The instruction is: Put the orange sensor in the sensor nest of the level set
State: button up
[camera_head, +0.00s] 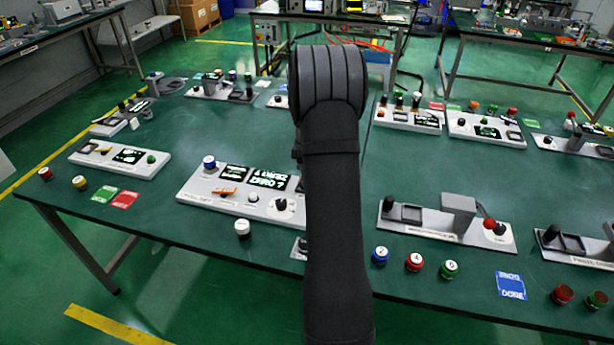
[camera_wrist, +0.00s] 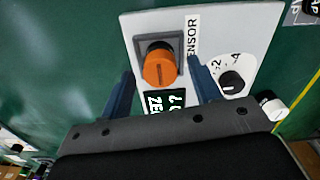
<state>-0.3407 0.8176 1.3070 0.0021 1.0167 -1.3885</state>
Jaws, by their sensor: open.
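In the wrist view the orange sensor (camera_wrist: 159,69), a short cylinder with a black part behind it, stands at the square grey nest (camera_wrist: 171,41) beside the label SENSOR on a pale panel (camera_wrist: 258,22). The cylinder appears to sit in the nest, but its lower end is partly hidden. My gripper (camera_wrist: 160,84) is open, with one dark blue finger on each side of the sensor and visible gaps between. In the head view my own dark arm covers the middle, so the gripper and sensor are hidden there.
In the wrist view, a display (camera_wrist: 164,101), a numbered black dial (camera_wrist: 231,82) and a white cylinder (camera_wrist: 272,105) lie near the right finger. In the head view, a panel with displays (camera_head: 215,196), a grey-block panel (camera_head: 432,231) and several coloured caps stand on the green table (camera_head: 355,255).

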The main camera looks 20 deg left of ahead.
notch_tip(320, 180, up, 11)
jog(key=shift+f, duration=0.15)
jog(key=shift+f, duration=0.1)
jog(key=shift+f, duration=4.25)
